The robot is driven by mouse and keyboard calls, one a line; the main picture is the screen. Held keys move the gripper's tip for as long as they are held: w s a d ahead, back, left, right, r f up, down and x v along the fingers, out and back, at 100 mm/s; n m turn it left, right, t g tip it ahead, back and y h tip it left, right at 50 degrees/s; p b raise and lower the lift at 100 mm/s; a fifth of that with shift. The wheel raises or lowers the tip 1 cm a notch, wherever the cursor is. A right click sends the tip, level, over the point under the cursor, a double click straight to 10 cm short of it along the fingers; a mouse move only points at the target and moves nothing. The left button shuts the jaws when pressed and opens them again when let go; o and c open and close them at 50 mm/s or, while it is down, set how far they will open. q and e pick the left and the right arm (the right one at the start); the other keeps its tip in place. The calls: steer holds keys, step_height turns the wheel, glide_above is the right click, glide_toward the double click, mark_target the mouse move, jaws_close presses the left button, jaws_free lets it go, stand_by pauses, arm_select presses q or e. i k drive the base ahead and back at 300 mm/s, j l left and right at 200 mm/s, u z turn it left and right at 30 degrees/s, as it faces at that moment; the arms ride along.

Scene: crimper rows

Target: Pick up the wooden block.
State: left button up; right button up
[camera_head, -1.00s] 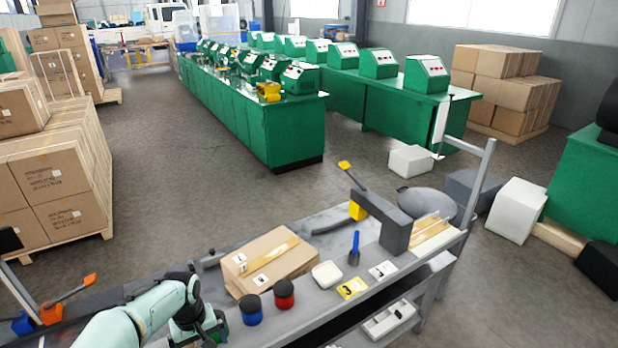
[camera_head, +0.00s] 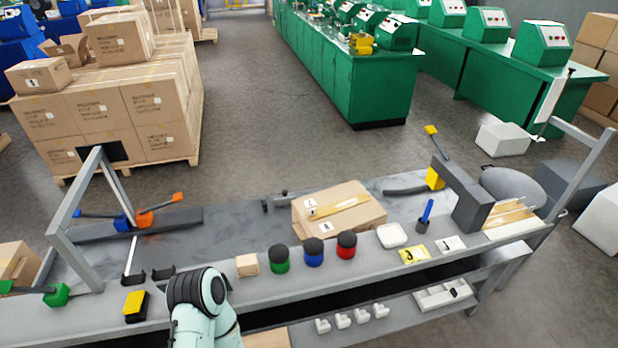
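The wooden block (camera_head: 247,264) is a small light-wood cube. It stands on the grey workbench (camera_head: 345,258) near the front edge, left of the green jar. One of my arms reaches up from the bottom edge, left of the block, showing a pale mint link and a black-ringed joint. The visible part of this arm is apart from the block. I cannot make out fingers on it, and no other gripper shows. Nothing visible holds the block.
Green (camera_head: 279,259), blue (camera_head: 314,251) and red (camera_head: 346,245) jars stand in a row right of the block. A cardboard box (camera_head: 368,209) lies behind them. A yellow-and-black item (camera_head: 136,306) lies at left. Bare bench surface lies behind the block.

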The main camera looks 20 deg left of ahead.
mark_target(246, 265)
steer(key=u, duration=0.95)
